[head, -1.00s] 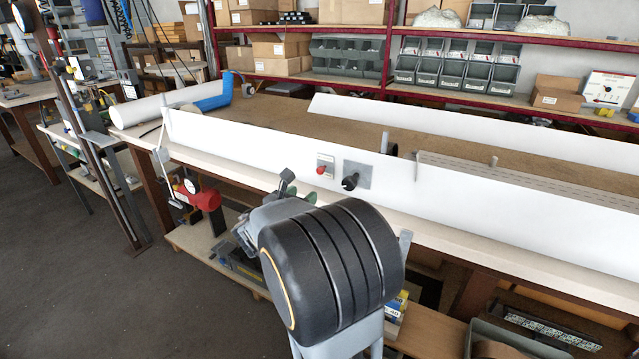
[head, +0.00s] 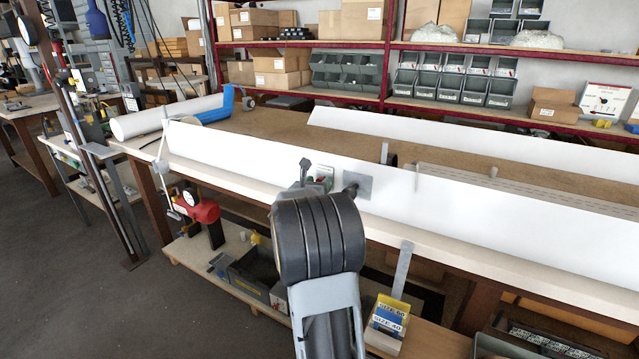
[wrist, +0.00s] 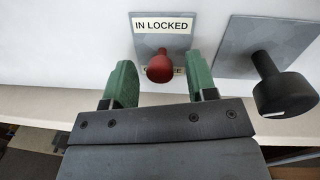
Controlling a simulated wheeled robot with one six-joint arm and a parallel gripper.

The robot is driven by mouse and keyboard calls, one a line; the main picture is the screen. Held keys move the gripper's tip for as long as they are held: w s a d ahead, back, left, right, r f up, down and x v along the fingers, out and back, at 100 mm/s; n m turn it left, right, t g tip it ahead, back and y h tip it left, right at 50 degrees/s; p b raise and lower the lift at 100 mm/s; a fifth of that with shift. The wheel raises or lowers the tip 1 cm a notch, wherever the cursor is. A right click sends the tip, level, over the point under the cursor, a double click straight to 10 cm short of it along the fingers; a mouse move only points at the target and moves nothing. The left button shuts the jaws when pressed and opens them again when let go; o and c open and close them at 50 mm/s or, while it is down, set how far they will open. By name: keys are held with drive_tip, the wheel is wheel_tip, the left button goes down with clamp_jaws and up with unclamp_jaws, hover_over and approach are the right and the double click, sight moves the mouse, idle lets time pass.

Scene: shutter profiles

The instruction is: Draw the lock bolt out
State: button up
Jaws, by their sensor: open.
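The lock bolt's red knob (wrist: 160,68) sticks out from a small grey plate (wrist: 160,38) on the white panel. A label on the plate reads "IN LOCKED"; lettering below is partly covered by the knob. My gripper (wrist: 160,63) is open, with one green finger to the left of the knob and one to the right, gaps showing on both sides. In the head view, my gripper (head: 322,182) is at the panel, and my wrist and arm hide most of the knob there.
A black knob (wrist: 284,90) on a larger grey plate (head: 357,186) sits close to the right of my gripper. The long white panel (head: 440,200) runs along the workbench.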

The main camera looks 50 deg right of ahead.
drive_tip(key=shift+w+d, duration=0.15)
drive_tip(key=shift+d, duration=0.45)
clamp_jaws()
